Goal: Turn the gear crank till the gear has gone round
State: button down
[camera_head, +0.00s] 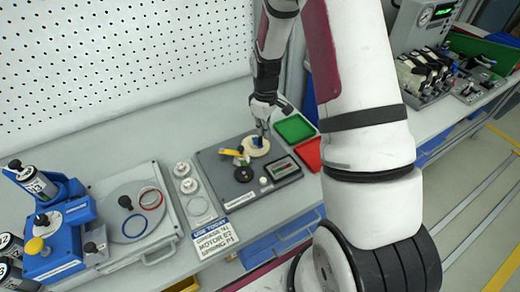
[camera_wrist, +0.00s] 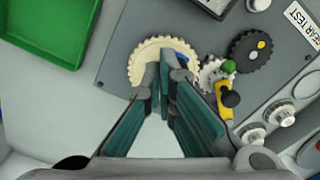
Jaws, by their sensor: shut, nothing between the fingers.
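The gear board (camera_head: 215,160) is a dark grey plate on the bench, lettered "GEAR TEST" in the wrist view. On it is a large cream gear (camera_head: 256,147), seen also in the wrist view (camera_wrist: 141,66). A small pale gear (camera_wrist: 210,76) and a black gear with a yellow dot (camera_wrist: 247,55) sit beside it. My gripper (camera_wrist: 166,60) is shut and empty over the cream gear, apart from the crank knob. Its fingers hide part of the gear; contact is unclear.
A green tray (camera_head: 295,128) and a red tray (camera_head: 308,154) lie right of the board. A label card (camera_head: 212,236) and a grey plate with rings (camera_head: 130,205) lie left. A blue fixture (camera_head: 62,238) stands far left. The pegboard (camera_head: 120,60) rises behind.

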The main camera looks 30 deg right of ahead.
aim_at(256, 140)
jog(key=shift+f+b, duration=0.3)
jog(key=shift+f, duration=1)
jog(key=shift+s, duration=0.1)
